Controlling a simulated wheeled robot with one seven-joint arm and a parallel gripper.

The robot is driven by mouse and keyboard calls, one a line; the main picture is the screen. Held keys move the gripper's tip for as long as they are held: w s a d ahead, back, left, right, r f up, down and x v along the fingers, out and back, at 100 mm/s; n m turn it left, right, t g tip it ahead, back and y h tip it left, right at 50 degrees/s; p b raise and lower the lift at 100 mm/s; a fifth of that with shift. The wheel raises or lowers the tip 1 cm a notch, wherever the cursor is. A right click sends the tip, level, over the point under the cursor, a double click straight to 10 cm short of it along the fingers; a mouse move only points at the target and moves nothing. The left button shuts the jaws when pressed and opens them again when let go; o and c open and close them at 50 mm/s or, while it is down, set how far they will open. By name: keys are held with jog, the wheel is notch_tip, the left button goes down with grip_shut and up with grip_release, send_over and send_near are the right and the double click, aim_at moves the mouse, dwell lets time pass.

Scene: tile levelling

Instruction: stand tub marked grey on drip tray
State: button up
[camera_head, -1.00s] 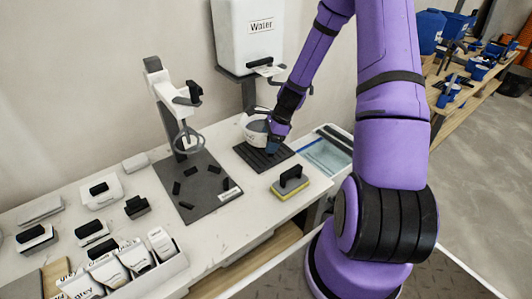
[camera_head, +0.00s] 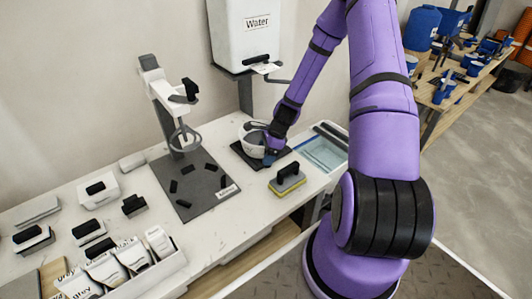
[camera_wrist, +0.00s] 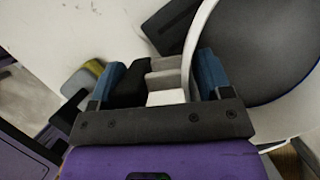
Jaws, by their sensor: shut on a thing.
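The tub (camera_head: 252,144) is white with a dark grey inside, and stands upright at the drip tray under the water tank in the head view. The drip tray (camera_head: 241,154) is a dark ribbed mat, partly hidden by the tub and my gripper. My gripper (camera_head: 269,158) is at the tub's right side, low over the tray. In the wrist view the tub (camera_wrist: 280,45) fills the right, and my gripper's blue fingers (camera_wrist: 165,80) are shut on a pale and black part, apparently the tub's handle. The tub's marking is not readable.
The water tank (camera_head: 250,30) hangs behind the tray. A mixing stand (camera_head: 172,120) on a dark mat (camera_head: 213,205) is to the left. A sponge float (camera_head: 288,180) and a water basin (camera_head: 322,150) are close on the right. Several bags (camera_head: 105,268) stand at front left.

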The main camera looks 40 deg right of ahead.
jog(key=o, duration=1.5)
jog(key=shift+o, duration=0.2)
jog(key=v, duration=1.2)
jog(key=s+a+r+n+h, duration=0.1)
jog(key=a+r+n, duration=0.25)
jog(key=r, duration=0.35)
jog(key=s+a+r+n+h, duration=0.1)
jog(key=a+r+n, duration=0.25)
jog(key=r, duration=0.35)
jog(key=s+a+r+n+t+h, duration=0.1)
jog(key=s+a+r+n, duration=0.4)
jog(key=r, duration=0.3)
jog(key=s+a+r+n+t+h, duration=0.1)
jog(key=s+a+r+n, duration=0.35)
jog(key=s+r, duration=0.4)
jog(key=s+r+n+t, duration=0.1)
jog(key=s+r+n, duration=0.3)
jog(key=s, duration=0.5)
jog(key=shift+a+r+n, duration=0.25)
jog(key=shift+a+n, duration=0.2)
jog(key=shift+n, duration=0.7)
